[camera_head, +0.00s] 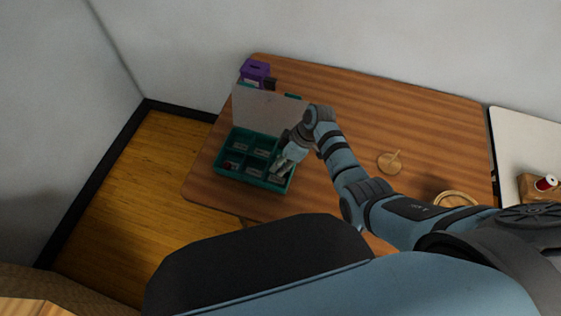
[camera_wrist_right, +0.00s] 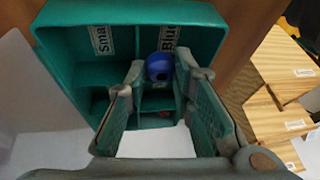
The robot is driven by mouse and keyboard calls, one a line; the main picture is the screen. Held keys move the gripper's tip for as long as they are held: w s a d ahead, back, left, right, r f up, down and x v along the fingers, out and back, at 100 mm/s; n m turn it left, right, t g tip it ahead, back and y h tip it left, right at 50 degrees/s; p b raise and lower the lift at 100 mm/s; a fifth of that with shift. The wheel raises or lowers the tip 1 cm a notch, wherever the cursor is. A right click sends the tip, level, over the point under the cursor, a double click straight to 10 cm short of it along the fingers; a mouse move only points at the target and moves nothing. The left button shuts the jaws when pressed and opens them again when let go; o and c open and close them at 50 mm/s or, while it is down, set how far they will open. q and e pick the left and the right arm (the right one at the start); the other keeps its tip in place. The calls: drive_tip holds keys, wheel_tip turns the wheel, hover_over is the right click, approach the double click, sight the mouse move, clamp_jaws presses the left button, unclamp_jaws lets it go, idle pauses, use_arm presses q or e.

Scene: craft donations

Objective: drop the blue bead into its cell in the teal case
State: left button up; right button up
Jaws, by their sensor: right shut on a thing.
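The teal case (camera_head: 232,178) stands on the wooden table with its pale lid (camera_head: 266,110) raised at the back. It is split into several cells with small white labels. My right gripper (camera_head: 277,171) is over the right-hand part of the case, pointing down. In the right wrist view, the case (camera_wrist_right: 75,16) shows from above. The blue bead (camera_wrist_right: 159,67) is held between the fingertips of my right gripper (camera_wrist_right: 160,75), in front of a cell whose partly hidden label (camera_wrist_right: 170,38) starts with "Blu". The bead cannot be made out in the head view. My left gripper is not in view.
A purple box (camera_head: 256,69) stands behind the case. A wooden disc with a peg (camera_head: 390,162) and a round wooden item (camera_head: 456,199) lie to the right. A white surface (camera_head: 520,150) at far right bears a red spool (camera_head: 545,183). The table's middle is clear.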

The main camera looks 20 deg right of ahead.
drive_tip(key=o, duration=0.8)
drive_tip(key=shift+r, duration=0.1)
drive_tip(key=shift+d+r, duration=0.1)
drive_tip(key=shift+r, duration=0.05)
drive_tip(key=v, duration=1.1)
drive_tip(key=shift+s+d+r, duration=0.1)
drive_tip(key=shift+r, duration=0.2)
